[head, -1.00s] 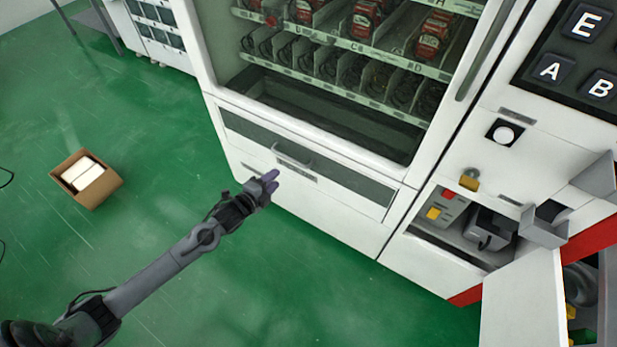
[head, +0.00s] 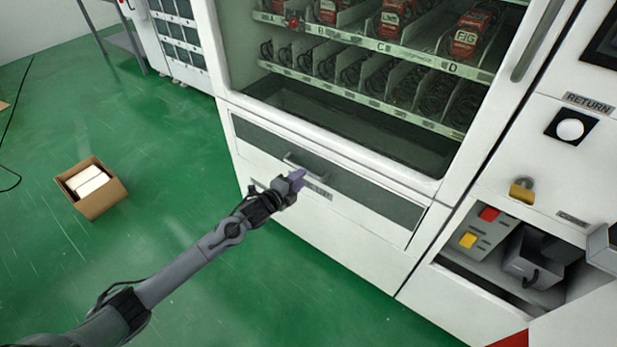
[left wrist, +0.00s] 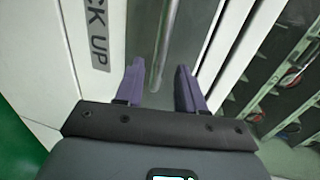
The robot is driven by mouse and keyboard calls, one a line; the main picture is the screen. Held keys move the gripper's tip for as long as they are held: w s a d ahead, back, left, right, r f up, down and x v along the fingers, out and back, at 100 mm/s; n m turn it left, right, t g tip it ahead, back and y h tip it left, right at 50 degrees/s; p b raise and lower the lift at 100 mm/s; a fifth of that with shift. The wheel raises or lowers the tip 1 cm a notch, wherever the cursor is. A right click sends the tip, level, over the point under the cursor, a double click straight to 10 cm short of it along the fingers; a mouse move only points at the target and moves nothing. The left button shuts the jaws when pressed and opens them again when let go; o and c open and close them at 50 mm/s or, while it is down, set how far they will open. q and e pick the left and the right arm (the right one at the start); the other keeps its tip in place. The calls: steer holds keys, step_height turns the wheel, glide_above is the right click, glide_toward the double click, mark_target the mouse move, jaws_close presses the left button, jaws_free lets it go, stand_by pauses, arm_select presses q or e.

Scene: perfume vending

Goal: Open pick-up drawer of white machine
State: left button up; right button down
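The white machine (head: 340,235) has a pick-up drawer with a dark, see-through front (head: 370,192) and a small bar handle (head: 308,167) near its middle. The drawer looks shut. My left gripper (head: 298,179) is just in front of the handle and partly covers the label below it. In the left wrist view the two purple fingers (left wrist: 160,72) are open, and the handle bar (left wrist: 160,55) shows in the gap between them. I cannot tell whether the fingers reach around it. A "PICK UP" label (left wrist: 97,40) is beside the drawer front. My right gripper is not in view.
Shelves of red packs (head: 390,22) are behind the glass above the drawer. An open compartment (head: 520,262) with red and yellow buttons is at the right. A cardboard box (head: 92,190) sits on the green floor, which is clear in front of the drawer.

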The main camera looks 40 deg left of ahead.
mark_target(309, 173)
arm_select(q)
steer(key=shift+b+x, duration=1.25)
steer(key=shift+x, duration=1.6)
jaws_close()
